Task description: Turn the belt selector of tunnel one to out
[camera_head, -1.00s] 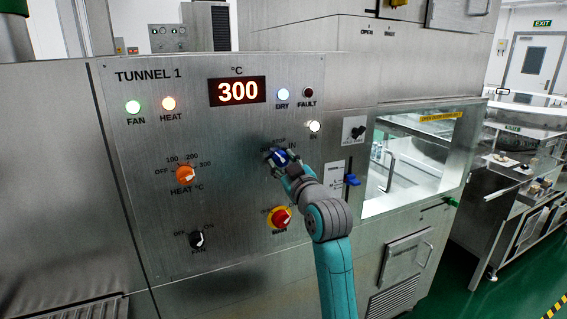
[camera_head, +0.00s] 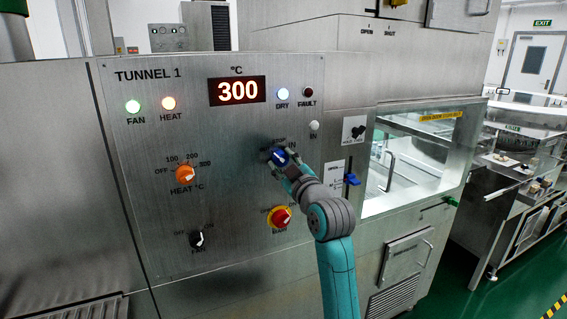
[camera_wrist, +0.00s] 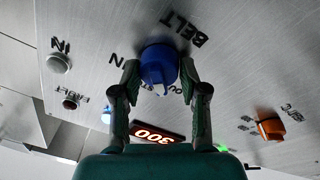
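The belt selector is a blue knob on the TUNNEL 1 panel (camera_head: 240,130). In the head view the knob (camera_head: 280,156) is partly covered by my gripper (camera_head: 279,160). In the wrist view, which is upside down, the knob (camera_wrist: 158,66) sits between the two fingertips of my gripper (camera_wrist: 159,78). The fingers are closed on its two sides and seem to touch it. Its white mark points down the wrist picture, near the partly hidden STOP label. IN is readable beside it; the OUT label is mostly hidden. The round IN lamp (camera_head: 314,126) is unlit.
The orange heat knob (camera_head: 185,173), black fan knob (camera_head: 197,239) and red-yellow main switch (camera_head: 280,216) are left of and below my gripper. A blue-handled lever (camera_head: 351,179) stands close on the right. The display (camera_head: 237,90) reads 300.

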